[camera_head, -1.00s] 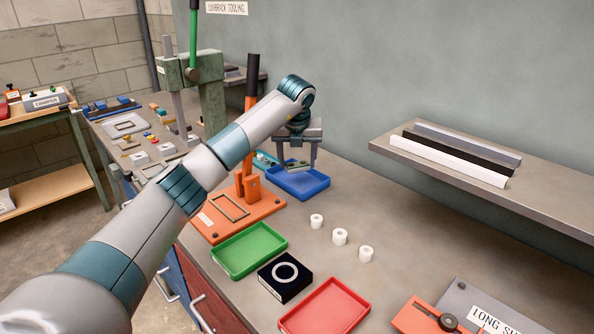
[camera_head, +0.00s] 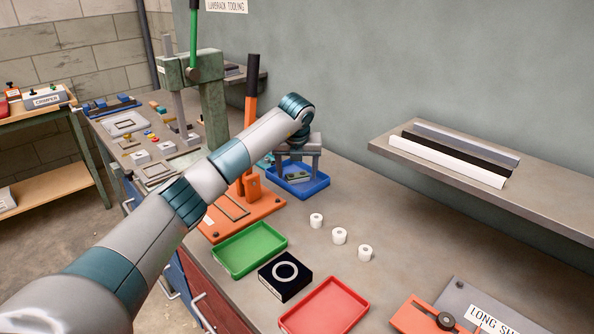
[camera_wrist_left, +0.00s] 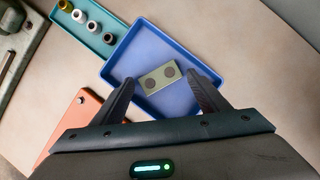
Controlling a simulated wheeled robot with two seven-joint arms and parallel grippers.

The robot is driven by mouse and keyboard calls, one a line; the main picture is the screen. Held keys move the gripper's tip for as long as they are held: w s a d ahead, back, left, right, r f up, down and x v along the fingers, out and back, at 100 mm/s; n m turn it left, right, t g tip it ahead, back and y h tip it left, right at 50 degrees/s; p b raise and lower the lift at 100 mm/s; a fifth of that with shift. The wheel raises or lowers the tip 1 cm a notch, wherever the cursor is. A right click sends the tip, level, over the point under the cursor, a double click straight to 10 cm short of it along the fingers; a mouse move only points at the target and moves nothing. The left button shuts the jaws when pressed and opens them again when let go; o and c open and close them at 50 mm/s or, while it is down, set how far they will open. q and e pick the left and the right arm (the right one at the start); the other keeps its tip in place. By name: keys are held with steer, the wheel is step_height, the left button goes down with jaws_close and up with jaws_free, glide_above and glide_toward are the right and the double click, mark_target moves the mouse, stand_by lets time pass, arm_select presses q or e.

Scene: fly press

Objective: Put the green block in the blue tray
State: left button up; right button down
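The green block (camera_head: 297,176), a dull grey-green piece, lies in the blue tray (camera_head: 318,186) on the bench. In the left wrist view the block (camera_wrist_left: 160,77) shows two dark round spots on its top and lies within the blue tray (camera_wrist_left: 150,45), tilted against the tray's sides. My left gripper (camera_head: 298,165) is just above the tray. Its fingers are spread wide, one on each side of the block with gaps to it, also in the left wrist view (camera_wrist_left: 160,92). My right gripper is not in view.
An orange press (camera_head: 250,130) stands left of the blue tray. A teal tray (camera_wrist_left: 98,28) with small cylinders is beside it. White rings (camera_head: 339,236), a green tray (camera_head: 250,248), a black block (camera_head: 285,277) and a red tray (camera_head: 325,308) are nearer.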

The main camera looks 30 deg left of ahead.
arm_select(q)
steer(key=shift+r, duration=0.1)
steer(key=shift+s+r, duration=0.15)
steer(key=shift+r, duration=0.25)
steer(key=b+v, duration=0.2)
steer(key=v, duration=0.9)
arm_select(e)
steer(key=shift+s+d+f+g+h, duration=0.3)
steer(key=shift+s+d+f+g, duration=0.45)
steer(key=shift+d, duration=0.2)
arm_select(q)
steer(key=shift+r, duration=0.1)
